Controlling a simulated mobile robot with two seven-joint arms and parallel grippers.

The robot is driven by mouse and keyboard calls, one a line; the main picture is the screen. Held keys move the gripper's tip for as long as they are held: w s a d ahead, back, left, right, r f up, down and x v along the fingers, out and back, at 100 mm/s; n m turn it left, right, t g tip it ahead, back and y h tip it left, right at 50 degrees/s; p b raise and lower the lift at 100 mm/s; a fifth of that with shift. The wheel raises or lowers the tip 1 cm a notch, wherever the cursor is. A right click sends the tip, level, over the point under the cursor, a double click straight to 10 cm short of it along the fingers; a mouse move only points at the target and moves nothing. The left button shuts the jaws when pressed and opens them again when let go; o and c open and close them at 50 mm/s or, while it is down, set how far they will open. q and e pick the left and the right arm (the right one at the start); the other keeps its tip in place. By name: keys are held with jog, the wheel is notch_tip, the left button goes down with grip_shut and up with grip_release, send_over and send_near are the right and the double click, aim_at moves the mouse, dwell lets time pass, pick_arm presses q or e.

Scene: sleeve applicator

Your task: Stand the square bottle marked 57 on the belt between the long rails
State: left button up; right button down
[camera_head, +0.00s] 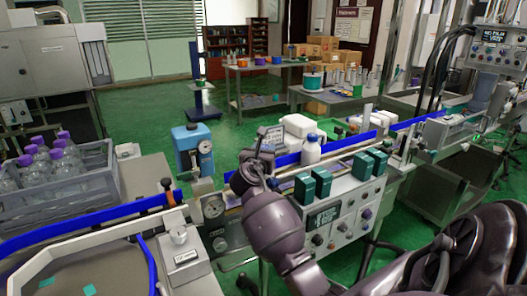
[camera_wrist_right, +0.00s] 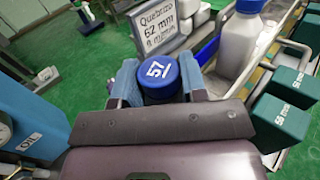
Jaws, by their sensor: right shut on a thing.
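My right gripper (camera_head: 262,158) is over the near side of the conveyor line, left of the green blocks. In the right wrist view, its two fingers (camera_wrist_right: 158,84) are shut on the bottle marked 57, whose blue cap (camera_wrist_right: 157,70) faces the camera. The bottle's body is hidden below the cap, so I cannot tell if it touches the belt. In the head view I cannot make this bottle out behind the gripper. The belt (camera_head: 343,153) runs beside a long blue rail (camera_head: 352,143). My left gripper is not in view.
A white bottle with a blue cap (camera_head: 311,150) stands on the belt to the right; it also shows in the wrist view (camera_wrist_right: 238,45). Several green blocks (camera_head: 322,182) stand on the near edge. A small sign (camera_wrist_right: 172,22) and a blue gauge unit (camera_head: 192,150) are close by.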

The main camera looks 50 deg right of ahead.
jog(key=c, duration=0.9)
grip_release()
jog(key=shift+f, duration=0.1)
jog(key=shift+o, duration=1.2)
